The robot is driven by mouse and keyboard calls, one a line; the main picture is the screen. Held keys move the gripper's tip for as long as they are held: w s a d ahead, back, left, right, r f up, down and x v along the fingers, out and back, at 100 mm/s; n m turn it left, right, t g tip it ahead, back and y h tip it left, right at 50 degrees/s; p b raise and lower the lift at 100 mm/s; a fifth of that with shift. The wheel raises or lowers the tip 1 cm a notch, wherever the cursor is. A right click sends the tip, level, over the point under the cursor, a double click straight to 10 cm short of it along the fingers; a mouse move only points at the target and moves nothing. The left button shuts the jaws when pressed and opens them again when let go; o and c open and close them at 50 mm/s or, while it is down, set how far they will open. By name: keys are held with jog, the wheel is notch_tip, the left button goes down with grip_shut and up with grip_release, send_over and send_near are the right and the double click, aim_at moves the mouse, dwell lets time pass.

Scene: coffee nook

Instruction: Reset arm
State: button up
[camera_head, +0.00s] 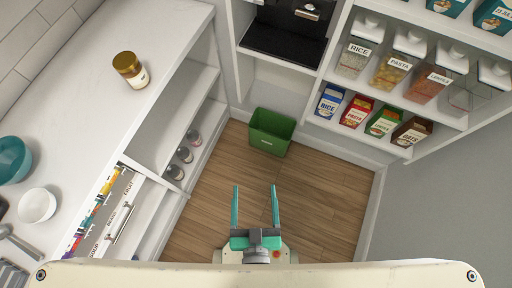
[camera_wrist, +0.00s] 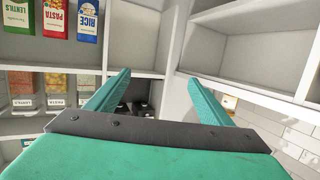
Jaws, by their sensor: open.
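My gripper (camera_head: 256,205) is at the lower middle of the head view, over the wooden floor. Its two teal fingers point away from my body and stand wide apart, with nothing between them. In the wrist view my gripper (camera_wrist: 160,95) is also open and empty. Through the gap I see part of the shelving and some dark items. The wrist picture appears upside down, with the boxes at its top left.
A green bin (camera_head: 271,132) stands on the floor. Shelves (camera_head: 345,135) with boxes and labelled containers are at the right.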

jog(key=shift+s+d+r+h, duration=0.1)
jog(key=shift+s+r, duration=0.1)
jog(key=shift+s, duration=0.35)
jog(key=shift+s+d+r+h, duration=0.1)
jog(key=shift+s+r, duration=0.1)
jog(key=shift+s, duration=0.3)
jog(key=shift+s+d+r+h, duration=0.1)
jog(key=shift+s+r, duration=0.1)
jog(key=shift+s, duration=0.35)
